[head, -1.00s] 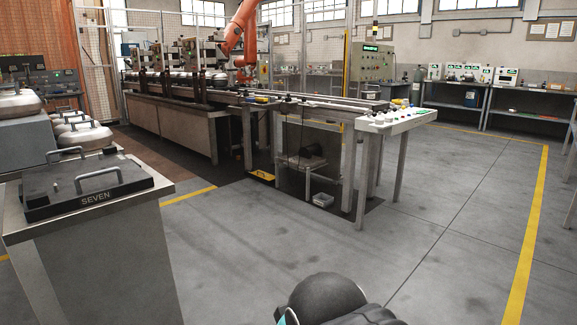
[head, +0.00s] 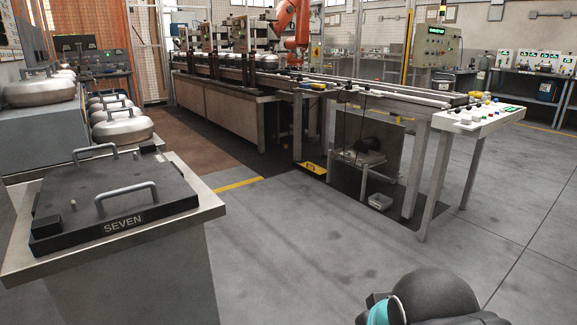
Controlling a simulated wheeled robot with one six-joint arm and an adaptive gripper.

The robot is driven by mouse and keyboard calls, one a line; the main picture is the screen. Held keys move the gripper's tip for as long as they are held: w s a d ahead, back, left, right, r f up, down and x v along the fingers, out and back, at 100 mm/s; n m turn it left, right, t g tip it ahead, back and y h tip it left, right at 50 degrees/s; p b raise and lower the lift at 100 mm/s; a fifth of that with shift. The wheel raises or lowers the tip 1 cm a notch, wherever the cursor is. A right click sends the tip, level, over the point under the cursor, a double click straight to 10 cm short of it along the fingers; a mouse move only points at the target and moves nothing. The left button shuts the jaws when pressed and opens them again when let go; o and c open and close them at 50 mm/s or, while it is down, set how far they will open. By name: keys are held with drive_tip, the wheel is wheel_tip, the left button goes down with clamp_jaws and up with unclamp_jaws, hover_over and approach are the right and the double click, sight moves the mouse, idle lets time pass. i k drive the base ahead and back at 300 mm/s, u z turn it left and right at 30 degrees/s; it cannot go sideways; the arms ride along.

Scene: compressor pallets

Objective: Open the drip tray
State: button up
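I cannot tell for certain which thing is the drip tray. A small pale open box (head: 380,202) sits on the floor beneath the near end of the conveyor line. Just above it, a low shelf (head: 358,158) stands under the line, with a dark round part on it. A dark plate marked SEVEN (head: 120,200) with two metal handles lies on a metal-topped stand at the left. My gripper is not in view. Only a dark rounded part of my arm with a teal ring shows at the bottom right.
A conveyor line (head: 270,88) runs from the back to the right, ending near a white button panel (head: 478,118) on legs. Several rounded metal housings (head: 122,128) stand behind the SEVEN stand. Grey floor (head: 330,255) is clear between the stand and the line.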

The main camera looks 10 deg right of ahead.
sight(373, 157)
drive_tip(key=z, duration=0.55)
drive_tip(key=i, duration=4.9)
drive_tip(key=u, duration=0.4)
